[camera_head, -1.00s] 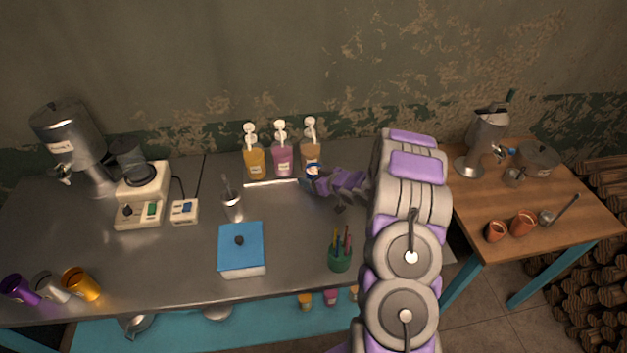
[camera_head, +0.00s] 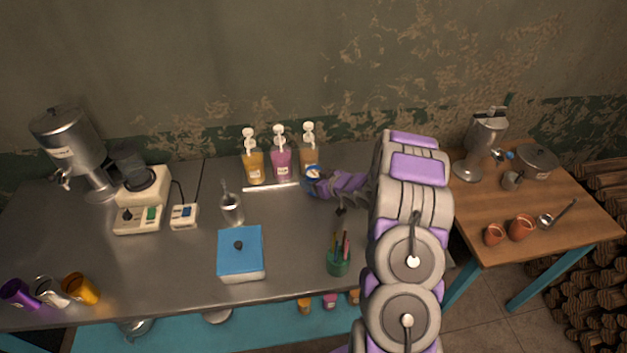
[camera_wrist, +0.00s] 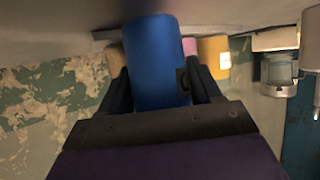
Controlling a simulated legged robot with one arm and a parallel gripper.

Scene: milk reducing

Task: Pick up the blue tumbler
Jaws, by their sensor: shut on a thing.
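The blue tumbler (camera_wrist: 156,62) fills the middle of the wrist view, between the two dark fingers of my gripper (camera_wrist: 155,90). The fingers are shut on its sides. In the head view the blue tumbler (camera_head: 312,171) shows as a small blue shape at the tip of my gripper (camera_head: 318,182), just in front of the right-hand syrup bottle. My arm comes in from the right and hides part of the counter. I cannot tell from these views whether the tumbler's base touches the counter.
Three pump bottles (camera_head: 281,165) stand behind the gripper. A blue-lidded box (camera_head: 240,248), a green pen cup (camera_head: 339,262) and a metal cup (camera_head: 232,209) stand on the metal counter (camera_head: 190,265). Purple, silver and orange tumblers (camera_head: 81,288) lie at front left. A wooden table (camera_head: 480,215) is at right.

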